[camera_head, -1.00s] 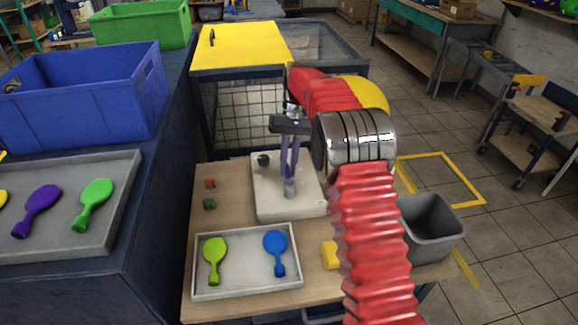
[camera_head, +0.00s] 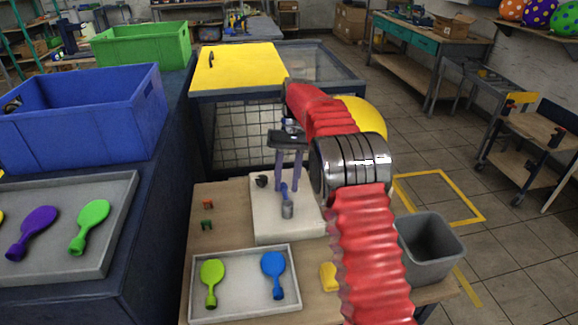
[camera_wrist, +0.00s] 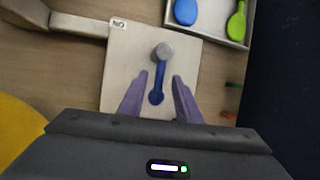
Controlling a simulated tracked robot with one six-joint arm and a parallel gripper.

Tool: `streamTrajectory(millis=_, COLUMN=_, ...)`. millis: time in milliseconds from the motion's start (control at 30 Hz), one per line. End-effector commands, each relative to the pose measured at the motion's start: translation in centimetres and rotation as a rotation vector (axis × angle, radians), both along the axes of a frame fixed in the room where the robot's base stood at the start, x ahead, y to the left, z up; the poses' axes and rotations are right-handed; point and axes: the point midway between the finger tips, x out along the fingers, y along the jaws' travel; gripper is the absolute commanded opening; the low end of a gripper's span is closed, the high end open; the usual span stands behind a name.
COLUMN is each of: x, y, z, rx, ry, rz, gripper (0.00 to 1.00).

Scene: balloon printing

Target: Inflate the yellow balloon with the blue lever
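The blue lever (camera_wrist: 160,82) stands on a grey metal pivot (camera_wrist: 163,51) on a pale machine plate (camera_wrist: 190,70). It also shows in the head view (camera_head: 284,191). My gripper (camera_wrist: 158,92) is open, with one purple finger on each side of the lever and visible gaps to it. In the head view the gripper (camera_head: 288,187) is just above the plate. A large round yellow shape, apparently the yellow balloon (camera_head: 367,117), is partly hidden behind my red arm. It also shows at the left edge of the wrist view (camera_wrist: 16,128).
A tray (camera_head: 245,315) in front holds a green and a blue balloon. A small yellow block (camera_head: 327,276) lies beside my arm. A grey bin (camera_head: 455,258) is at right. A caged box with a yellow lid (camera_head: 238,66) stands behind the table. Blue and green crates are at left.

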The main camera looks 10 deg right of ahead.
Motion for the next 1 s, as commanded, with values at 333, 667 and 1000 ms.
streamTrajectory(millis=333, x=1.3, y=-0.6, z=2.9, rx=0.000, ry=0.000, rz=0.001, gripper=0.31)
streamTrajectory(millis=667, x=2.2, y=-1.0, z=4.9, rx=0.000, ry=-0.001, rz=0.001, gripper=0.31)
streamTrajectory(millis=1000, x=2.3, y=-1.1, z=5.3, rx=0.000, ry=0.000, rz=0.000, gripper=0.31)
